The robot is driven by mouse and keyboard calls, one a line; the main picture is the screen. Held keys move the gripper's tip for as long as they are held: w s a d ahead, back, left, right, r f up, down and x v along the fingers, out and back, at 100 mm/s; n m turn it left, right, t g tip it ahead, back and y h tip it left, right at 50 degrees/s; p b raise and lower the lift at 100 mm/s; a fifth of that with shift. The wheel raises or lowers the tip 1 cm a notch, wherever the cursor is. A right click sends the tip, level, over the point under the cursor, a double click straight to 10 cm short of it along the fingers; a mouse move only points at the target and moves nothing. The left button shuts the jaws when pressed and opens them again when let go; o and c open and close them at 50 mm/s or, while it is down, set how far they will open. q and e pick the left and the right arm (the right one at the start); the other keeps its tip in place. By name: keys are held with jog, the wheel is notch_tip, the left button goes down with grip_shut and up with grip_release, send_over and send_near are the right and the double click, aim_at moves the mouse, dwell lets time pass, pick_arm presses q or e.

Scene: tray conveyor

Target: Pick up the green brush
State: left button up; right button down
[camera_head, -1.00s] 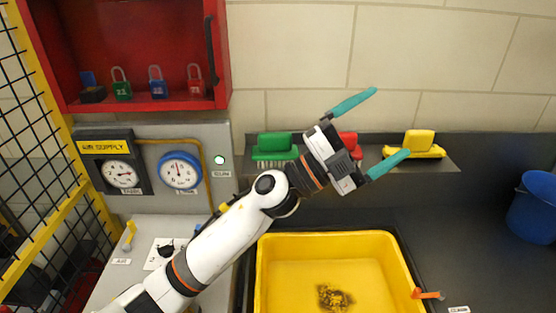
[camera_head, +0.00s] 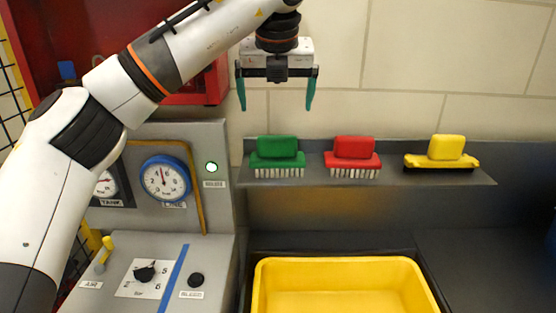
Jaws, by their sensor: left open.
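The green brush (camera_head: 277,153) sits upright on the dark shelf (camera_head: 322,177) at its left end, with its white bristles down. My left gripper (camera_head: 275,106) hangs above it, pointing down, with its two teal fingers spread apart and nothing between them. The fingertips are clear of the brush, with a gap of bare wall showing between them in the picture. My right gripper is not in view.
A red brush (camera_head: 352,156) stands beside the green one, and a yellow brush (camera_head: 442,154) is farther right on the shelf. A yellow tray (camera_head: 340,270) lies below. A grey gauge panel (camera_head: 220,150) and red cabinet (camera_head: 215,80) are at left.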

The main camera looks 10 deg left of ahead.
aim_at(277, 136)
pick_arm(q)
jog(key=p+x, duration=0.1)
jog(key=x, duration=0.5)
jog(key=p+x, duration=0.1)
jog(key=x, duration=0.2)
jog(key=shift+s+d+f+p, duration=0.15)
jog(key=shift+d+f+p, duration=0.05)
jog(key=shift+f+p, duration=0.25)
jog(key=shift+f, duration=0.25)
jog(key=c, duration=1.1)
